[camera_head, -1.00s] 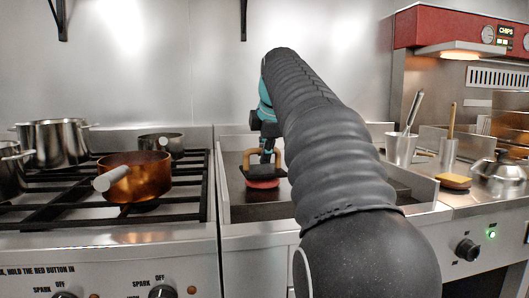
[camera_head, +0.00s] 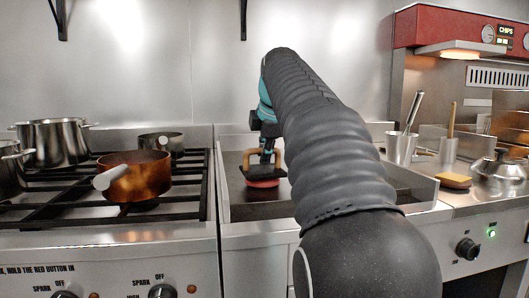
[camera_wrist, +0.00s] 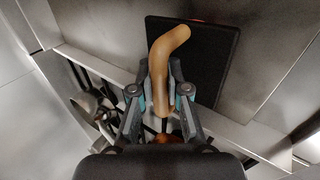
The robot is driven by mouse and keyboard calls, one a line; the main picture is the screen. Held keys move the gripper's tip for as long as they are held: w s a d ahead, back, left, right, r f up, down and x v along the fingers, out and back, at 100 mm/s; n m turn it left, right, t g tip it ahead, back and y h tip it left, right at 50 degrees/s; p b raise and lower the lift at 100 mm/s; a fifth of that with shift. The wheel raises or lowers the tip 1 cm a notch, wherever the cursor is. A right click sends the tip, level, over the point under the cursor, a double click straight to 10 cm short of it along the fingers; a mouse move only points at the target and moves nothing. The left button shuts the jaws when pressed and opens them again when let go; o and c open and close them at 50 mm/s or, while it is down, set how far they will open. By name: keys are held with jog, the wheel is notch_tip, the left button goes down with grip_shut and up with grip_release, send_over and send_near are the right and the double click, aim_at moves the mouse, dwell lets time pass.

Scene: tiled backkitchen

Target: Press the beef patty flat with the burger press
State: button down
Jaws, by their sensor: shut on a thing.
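The burger press is a dark square plate with a tan curved handle. In the head view the burger press (camera_head: 262,173) sits over the red beef patty (camera_head: 262,183) on the flat griddle (camera_head: 310,200). Only the patty's front edge shows below the plate. In the wrist view the press plate (camera_wrist: 205,55) fills the upper middle, and a thin sliver of red shows at its far edge. My gripper (camera_head: 268,153) is above the plate, shut on the press handle; in the wrist view the fingers (camera_wrist: 158,98) flank the handle on both sides.
A stove with a copper pot (camera_head: 135,176) and several steel pots stands left of the griddle. A raised metal rim (camera_head: 222,185) borders the griddle.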

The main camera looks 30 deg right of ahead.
jog(key=shift+f+b, duration=0.35)
jog(key=shift+f, duration=0.2)
dwell(0.9)
jog(key=shift+r+p, duration=2.05)
jog(key=shift+r, duration=1.6)
